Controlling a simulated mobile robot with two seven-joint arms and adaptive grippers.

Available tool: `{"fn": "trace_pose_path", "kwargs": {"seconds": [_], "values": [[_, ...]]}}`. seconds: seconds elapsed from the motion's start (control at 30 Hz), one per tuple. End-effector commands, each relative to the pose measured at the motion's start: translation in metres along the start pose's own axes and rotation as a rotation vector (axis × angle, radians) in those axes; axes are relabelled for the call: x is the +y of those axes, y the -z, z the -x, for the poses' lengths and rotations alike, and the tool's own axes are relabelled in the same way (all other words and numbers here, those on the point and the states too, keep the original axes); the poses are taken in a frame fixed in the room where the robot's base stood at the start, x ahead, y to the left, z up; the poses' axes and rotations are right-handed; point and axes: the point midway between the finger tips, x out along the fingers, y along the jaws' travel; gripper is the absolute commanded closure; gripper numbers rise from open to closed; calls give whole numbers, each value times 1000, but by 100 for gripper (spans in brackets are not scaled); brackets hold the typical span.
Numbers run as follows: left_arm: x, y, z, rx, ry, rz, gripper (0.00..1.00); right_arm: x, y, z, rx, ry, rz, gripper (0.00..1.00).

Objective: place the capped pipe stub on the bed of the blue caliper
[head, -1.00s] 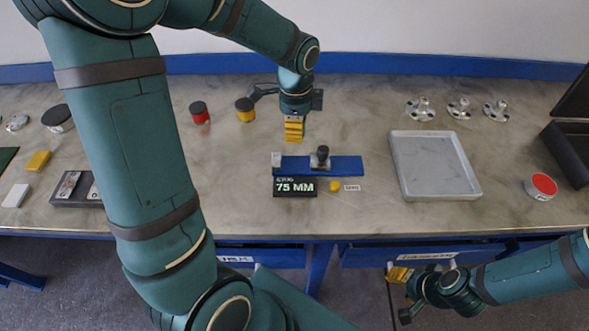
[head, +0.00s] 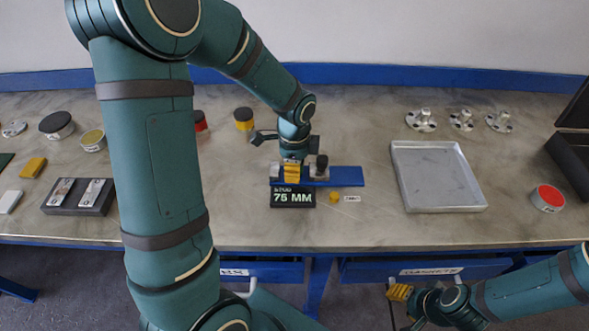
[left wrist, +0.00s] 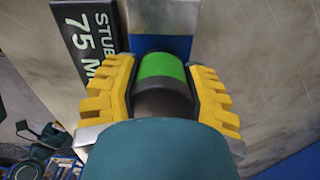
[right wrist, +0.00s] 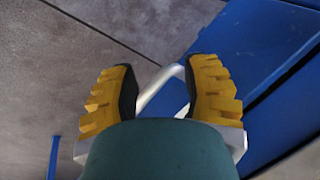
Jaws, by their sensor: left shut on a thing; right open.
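The blue caliper (head: 345,176) lies on the bench, with a metal jaw near its left end and a black-knobbed slider (head: 321,165) beside it. My left gripper (head: 292,173) is over the left part of the bed, between jaw and slider. In the left wrist view it is shut on the capped pipe stub (left wrist: 161,66), which shows a green band and dark grey parts. Blue bed (left wrist: 178,46) and a metal jaw (left wrist: 165,15) show just beyond the stub. Whether the stub touches the bed is hidden. My right gripper (right wrist: 163,90) is open, low before the bench.
A black "STUB 75 MM" sign (head: 292,198) stands right in front of the caliper. A yellow button (head: 334,197) and small label are beside it. A grey tray (head: 440,205) is to the right. A metal handle (right wrist: 155,85) on a blue front shows between my right fingers.

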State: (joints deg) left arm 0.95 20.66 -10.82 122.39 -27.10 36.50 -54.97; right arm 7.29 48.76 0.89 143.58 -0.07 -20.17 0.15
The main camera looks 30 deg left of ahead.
Motion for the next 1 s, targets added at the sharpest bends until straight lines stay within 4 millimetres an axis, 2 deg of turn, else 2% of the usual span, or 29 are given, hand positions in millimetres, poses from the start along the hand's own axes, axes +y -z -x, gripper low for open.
{"fn": "trace_pose_path", "kwargs": {"seconds": [0.03, 0.4, 0.43, 0.5, 0.83, 1.0], "values": [[0, 0, -5, 0, 1, 0, 100, 1, 0, -2, 1, 0, 0, 53], [0, 0, -8, 1, 2, 1, 100, 2, 0, -4, 2, 0, 0, 53], [0, 0, -9, 1, 1, 1, 50, 2, 1, -4, 2, 0, 0, 53], [0, 0, -8, 1, 1, 1, 28, 1, 1, -3, 2, 0, 0, 53], [0, 0, -6, 1, 2, 1, 28, 1, 1, -2, 2, 0, 0, 53], [-1, 0, 10, 1, 4, 1, 28, -1, 0, 3, 0, 0, 0, 53]]}}
